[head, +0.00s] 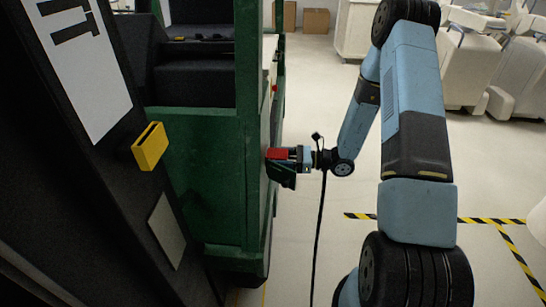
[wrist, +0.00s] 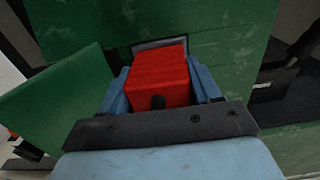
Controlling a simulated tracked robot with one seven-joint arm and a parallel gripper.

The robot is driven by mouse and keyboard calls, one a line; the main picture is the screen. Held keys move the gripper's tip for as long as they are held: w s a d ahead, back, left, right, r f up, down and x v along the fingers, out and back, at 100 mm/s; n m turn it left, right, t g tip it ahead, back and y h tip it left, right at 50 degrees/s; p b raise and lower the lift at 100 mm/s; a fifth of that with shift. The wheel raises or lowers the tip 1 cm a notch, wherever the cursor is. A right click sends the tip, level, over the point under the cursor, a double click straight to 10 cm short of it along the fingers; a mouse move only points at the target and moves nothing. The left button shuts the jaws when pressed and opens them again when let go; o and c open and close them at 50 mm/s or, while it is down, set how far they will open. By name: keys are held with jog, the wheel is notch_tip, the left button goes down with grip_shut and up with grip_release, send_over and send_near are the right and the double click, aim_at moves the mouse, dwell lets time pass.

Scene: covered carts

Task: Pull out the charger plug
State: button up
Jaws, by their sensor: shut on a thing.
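The red charger plug (head: 277,154) is at the side of the green cart (head: 200,190). In the wrist view the red plug (wrist: 158,78) fills the space between my two blue fingers. My gripper (head: 290,155) is shut on it from the right; it also shows in the wrist view (wrist: 160,90). The plug's far end meets a grey-rimmed opening (wrist: 160,43) in the green panel. How deep it sits there is hidden by the plug itself.
A green flap (wrist: 60,105) juts out beside my gripper. A thin black cable (head: 320,230) hangs to the floor near my wrist; its start is unclear. A yellow block (head: 150,146) is on the dark panel at left. Pale covered carts (head: 468,70) stand behind. Floor at right is open.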

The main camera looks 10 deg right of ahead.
aim_at(295, 158)
jog(key=shift+s+a+g, duration=0.15)
jog(key=shift+s+g, duration=0.15)
jog(key=shift+d+r, duration=0.1)
jog(key=shift+d, duration=0.1)
jog(key=shift+c, duration=0.5)
jog(key=shift+s+d, duration=0.15)
jog(key=shift+d, duration=1)
jog(key=shift+s+d, duration=0.15)
jog(key=shift+d, duration=1)
